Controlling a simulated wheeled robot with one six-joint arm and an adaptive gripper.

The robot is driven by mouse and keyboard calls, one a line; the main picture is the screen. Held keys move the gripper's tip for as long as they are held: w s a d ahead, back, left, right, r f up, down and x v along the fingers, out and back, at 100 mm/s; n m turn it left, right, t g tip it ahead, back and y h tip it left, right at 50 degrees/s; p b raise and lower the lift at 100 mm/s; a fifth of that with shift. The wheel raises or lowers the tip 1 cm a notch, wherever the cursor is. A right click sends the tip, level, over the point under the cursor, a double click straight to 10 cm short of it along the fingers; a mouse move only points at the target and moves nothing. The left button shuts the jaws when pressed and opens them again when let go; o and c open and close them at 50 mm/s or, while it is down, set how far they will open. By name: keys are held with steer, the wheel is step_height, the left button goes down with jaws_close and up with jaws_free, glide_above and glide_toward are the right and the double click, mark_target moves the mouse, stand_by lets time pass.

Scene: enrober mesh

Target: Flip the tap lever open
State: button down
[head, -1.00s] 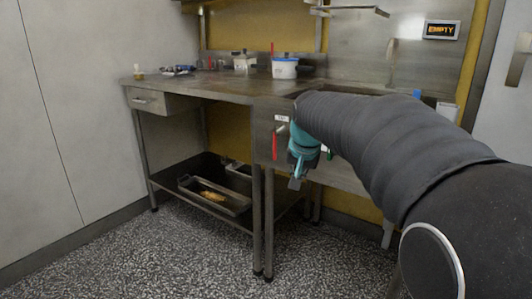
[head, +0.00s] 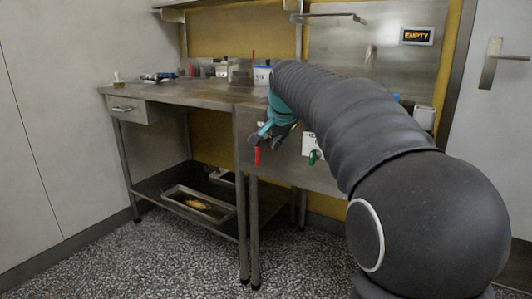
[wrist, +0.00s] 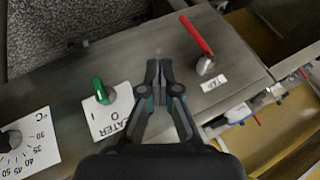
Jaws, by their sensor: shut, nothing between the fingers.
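The tap lever is a red handle (wrist: 197,36) on a round metal pivot, beside a white "TAP" label (wrist: 213,84) on the steel panel. In the head view the red lever (head: 257,156) hangs down on the front of the bench. My gripper (wrist: 158,64) is shut and empty. In the wrist view its fingertips are to the left of the lever, with a gap between them in the picture. In the head view my gripper (head: 270,132) is just above and right of the lever, partly covering the panel there.
A green heater knob (wrist: 101,93) and a temperature dial (wrist: 14,140) are on the same panel, left of my gripper in the wrist view. A display (head: 417,36) reads "EMPTY". A tray (head: 198,203) sits on the lower shelf. The floor in front is clear.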

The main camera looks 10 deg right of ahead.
steer(key=shift+w+a+f, duration=0.3)
steer(key=shift+w+f, duration=1)
steer(key=shift+w, duration=0.25)
steer(key=shift+w+a+f, duration=0.3)
steer(key=shift+w+f, duration=1)
steer(key=shift+w, duration=0.2)
steer(key=shift+w+a+f, duration=0.3)
steer(key=shift+w+f, duration=1)
steer(key=shift+w, duration=0.25)
